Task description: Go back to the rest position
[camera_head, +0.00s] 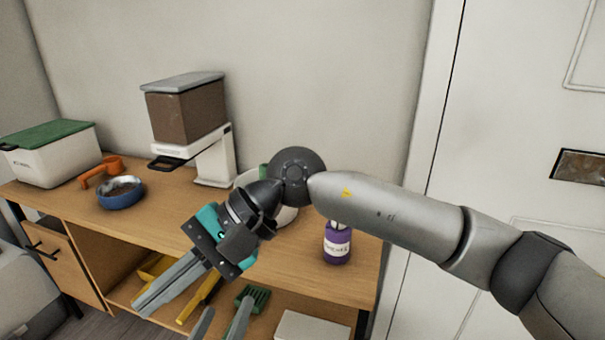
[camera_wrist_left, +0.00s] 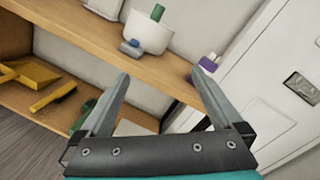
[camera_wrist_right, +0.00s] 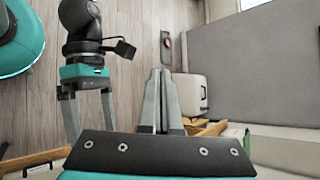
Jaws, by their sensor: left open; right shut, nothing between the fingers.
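My right arm comes in from the right across the head view, in front of the wooden bench. Its gripper (camera_head: 142,306) points down and to the left, its two fingers together and empty. The closed fingers also show in the right wrist view (camera_wrist_right: 160,72). My left gripper (camera_head: 229,308) shows only by its fingers at the bottom edge of the head view, to the right of the right gripper. Its fingers are apart and empty in the left wrist view (camera_wrist_left: 161,76), with the bench beyond them. The rest of the left arm is outside the head view.
The wooden bench (camera_head: 60,200) carries a white bin with a green lid (camera_head: 52,150), a blue bowl (camera_head: 121,193), an orange scoop (camera_head: 100,170), a dispenser (camera_head: 190,112) and a purple jar (camera_head: 337,245). A white pot (camera_wrist_left: 147,38) is partly hidden by my arm. A door (camera_head: 520,110) stands at right.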

